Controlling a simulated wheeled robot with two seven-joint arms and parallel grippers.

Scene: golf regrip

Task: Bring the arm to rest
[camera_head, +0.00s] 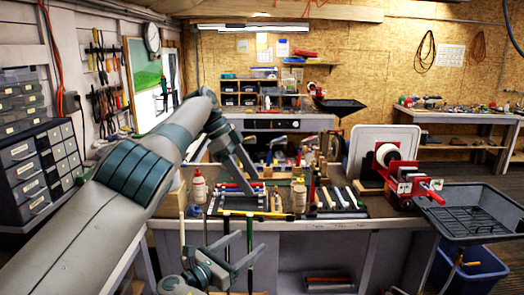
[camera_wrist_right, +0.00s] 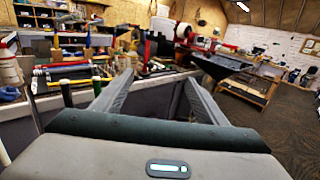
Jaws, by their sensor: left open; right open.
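My left arm (camera_head: 135,175) reaches in from the left across the head view. Its gripper (camera_head: 250,174) is open, pointing down above the back of the workbench (camera_head: 375,205), with nothing seen between its fingers. My right gripper (camera_head: 252,241) is low in the head view, in front of the bench's front edge. It is open and empty. Its two spread fingers also show in the right wrist view (camera_wrist_right: 158,80), pointing toward the bench. Most of my right arm is out of view.
The bench holds a tool tray (camera_head: 240,202), glue bottles (camera_head: 199,187), a row of grips (camera_head: 335,198) and a red vise (camera_head: 408,185). Upright club shafts (camera_head: 250,250) stand at the bench front near my right gripper. A black tray (camera_head: 480,212) is at the right, above a blue bin (camera_head: 478,270).

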